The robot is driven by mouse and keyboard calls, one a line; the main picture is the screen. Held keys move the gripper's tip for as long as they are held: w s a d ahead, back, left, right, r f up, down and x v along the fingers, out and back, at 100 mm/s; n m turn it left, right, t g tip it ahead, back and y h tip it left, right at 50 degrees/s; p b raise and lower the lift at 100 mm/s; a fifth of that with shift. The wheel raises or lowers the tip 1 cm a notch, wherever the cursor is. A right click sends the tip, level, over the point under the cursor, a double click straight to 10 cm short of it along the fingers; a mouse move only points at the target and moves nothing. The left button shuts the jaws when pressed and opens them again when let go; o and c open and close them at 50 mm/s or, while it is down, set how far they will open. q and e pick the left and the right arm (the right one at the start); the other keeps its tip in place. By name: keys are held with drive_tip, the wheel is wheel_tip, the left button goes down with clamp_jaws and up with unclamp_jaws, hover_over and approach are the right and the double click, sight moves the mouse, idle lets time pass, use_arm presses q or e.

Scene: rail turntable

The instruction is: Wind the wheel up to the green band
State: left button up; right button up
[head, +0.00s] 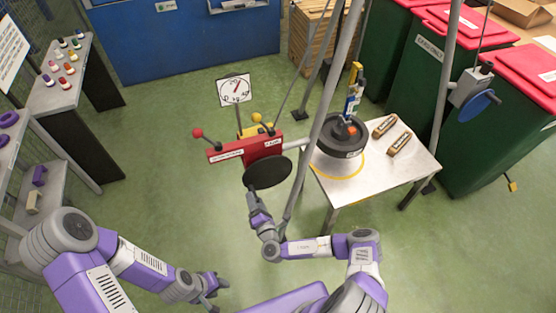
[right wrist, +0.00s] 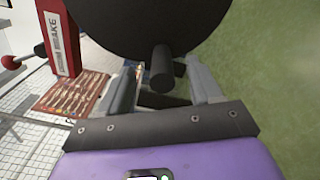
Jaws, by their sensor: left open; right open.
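The wheel is a black disc (head: 267,172) on the front of a red box (head: 262,146). In the right wrist view the wheel (right wrist: 150,25) fills the top, with a short dark round handle (right wrist: 162,65) sticking out. My right gripper (head: 253,192) is just below the wheel in the head view. In its wrist view the right gripper (right wrist: 162,85) is open, with the handle between its fingers; I cannot tell if they touch it. A white dial (head: 235,90) with a red needle stands above; its green band is too small to make out. My left gripper (head: 215,284) is open, low and away from the wheel.
Red (head: 197,133) and yellow (head: 257,117) lever knobs stick out by the box. A table (head: 345,188) with a black turntable (head: 341,138) and two brown blocks stands right. Grey poles cross nearby. Shelves stand left, bins right. Green floor is clear at centre left.

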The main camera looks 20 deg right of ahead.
use_arm(q)
drive_tip(key=shift+r+p, duration=1.25)
drive_tip(key=shift+r, duration=0.2)
use_arm(e)
drive_tip(key=s, duration=0.6)
